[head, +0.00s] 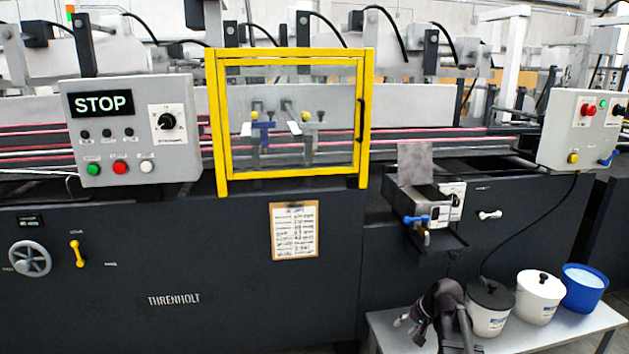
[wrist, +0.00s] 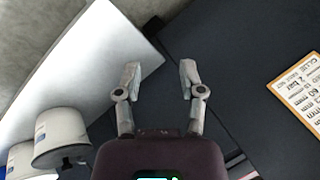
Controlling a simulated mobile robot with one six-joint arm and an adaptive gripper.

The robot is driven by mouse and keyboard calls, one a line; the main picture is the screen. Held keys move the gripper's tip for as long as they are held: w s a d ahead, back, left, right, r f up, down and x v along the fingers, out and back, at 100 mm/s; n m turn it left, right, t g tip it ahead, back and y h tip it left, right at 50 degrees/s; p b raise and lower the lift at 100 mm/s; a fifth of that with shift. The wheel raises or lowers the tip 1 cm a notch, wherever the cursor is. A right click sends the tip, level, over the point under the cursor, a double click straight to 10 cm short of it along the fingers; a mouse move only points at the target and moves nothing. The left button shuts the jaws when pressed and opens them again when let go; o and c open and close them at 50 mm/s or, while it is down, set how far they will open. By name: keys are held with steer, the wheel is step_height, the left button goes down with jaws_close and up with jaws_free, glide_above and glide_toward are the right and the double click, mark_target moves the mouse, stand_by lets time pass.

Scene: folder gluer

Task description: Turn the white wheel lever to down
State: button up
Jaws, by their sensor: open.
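A small white lever (head: 489,215) sits on the dark front panel of the machine, right of the glue unit. It lies roughly level, under a small label too small to read. My gripper (wrist: 159,75) is open and empty in the wrist view, its two fingers spread apart. In the head view my dark wrist is low, in front of the machine and left of the pots, below and to the left of the white lever. The fingertips are hard to make out there. The white lever cannot be made out in the wrist view.
A light table (head: 600,322) holds a black-lidded pot (head: 490,318), a white-lidded pot (head: 540,300) and a blue tub (head: 584,290). A glue unit with a blue lever (head: 415,219) juts out left of the white lever. A hanging cable (head: 540,225) passes to its right.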

steer(key=s+a+f+n+g+h, duration=0.1)
steer(key=s+a+n+g+h, duration=0.1)
steer(key=s+a, duration=0.45)
steer(key=s+a+f+n+g+h, duration=0.1)
steer(key=s+a+n+g+h, duration=0.15)
steer(key=s, duration=0.65)
step_height(320, 180, up, 34)
steer(key=p, duration=3.4)
steer(key=shift+t, duration=0.45)
steer(key=shift+s+m, duration=0.1)
steer(key=shift+m, duration=0.15)
